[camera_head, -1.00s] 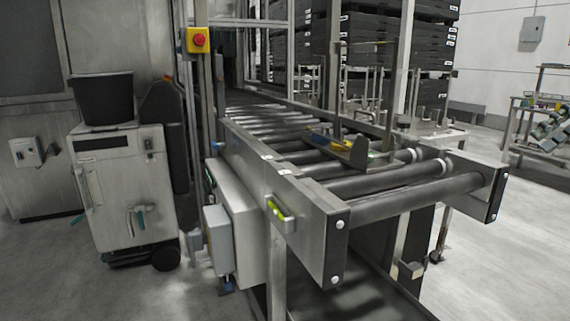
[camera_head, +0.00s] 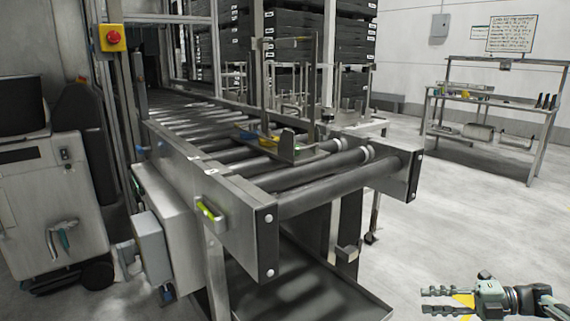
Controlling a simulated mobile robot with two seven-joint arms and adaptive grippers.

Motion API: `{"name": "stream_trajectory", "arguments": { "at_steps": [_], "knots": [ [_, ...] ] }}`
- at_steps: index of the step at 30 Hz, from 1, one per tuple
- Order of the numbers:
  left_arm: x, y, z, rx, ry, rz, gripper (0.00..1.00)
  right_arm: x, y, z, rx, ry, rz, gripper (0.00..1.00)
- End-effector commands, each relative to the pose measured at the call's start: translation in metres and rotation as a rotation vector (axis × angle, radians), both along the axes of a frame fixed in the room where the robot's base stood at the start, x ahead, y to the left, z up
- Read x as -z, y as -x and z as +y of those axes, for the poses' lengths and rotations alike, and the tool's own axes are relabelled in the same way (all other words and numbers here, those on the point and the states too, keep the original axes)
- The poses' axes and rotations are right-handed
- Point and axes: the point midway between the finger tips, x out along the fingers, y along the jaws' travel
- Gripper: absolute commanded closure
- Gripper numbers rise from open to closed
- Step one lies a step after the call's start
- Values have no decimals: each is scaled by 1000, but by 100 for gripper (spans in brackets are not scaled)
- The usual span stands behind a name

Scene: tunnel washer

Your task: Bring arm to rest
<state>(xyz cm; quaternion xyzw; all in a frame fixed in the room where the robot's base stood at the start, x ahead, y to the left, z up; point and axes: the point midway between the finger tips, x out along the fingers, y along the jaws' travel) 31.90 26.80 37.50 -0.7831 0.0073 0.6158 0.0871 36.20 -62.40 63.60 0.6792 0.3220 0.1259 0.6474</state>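My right gripper (camera_head: 440,301) shows at the bottom right of the head view, over the bare floor. Its two fingers point left and stand apart with a gap between them. Nothing is visible between the fingers. A yellow patch shows just beside them. It is clear of the roller conveyor (camera_head: 240,205), whose near end is to the left. My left gripper and arm are not in view.
A metal carrier (camera_head: 292,148) sits on the rollers. A grey cart (camera_head: 50,190) stands at far left below a red emergency button (camera_head: 113,38). A workbench (camera_head: 490,98) stands at the back right. The floor between it and the conveyor is clear.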

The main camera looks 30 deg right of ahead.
Motion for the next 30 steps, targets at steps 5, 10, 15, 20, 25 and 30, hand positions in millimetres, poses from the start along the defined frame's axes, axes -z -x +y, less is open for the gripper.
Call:
{"name": "stream_trajectory", "arguments": {
  "at_steps": [5,10,15,20,25,30],
  "knots": [
    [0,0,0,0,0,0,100,10,-57,-13,191,55,21,69],
    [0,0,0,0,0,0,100,19,-114,-28,463,79,55,69],
    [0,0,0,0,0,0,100,33,-144,-35,768,59,133,69],
    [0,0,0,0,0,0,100,55,-137,-29,1049,28,254,69],
    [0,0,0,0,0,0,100,76,-108,-12,1274,18,391,69],
    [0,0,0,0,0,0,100,91,-71,10,1434,34,515,69]
  ]
}}
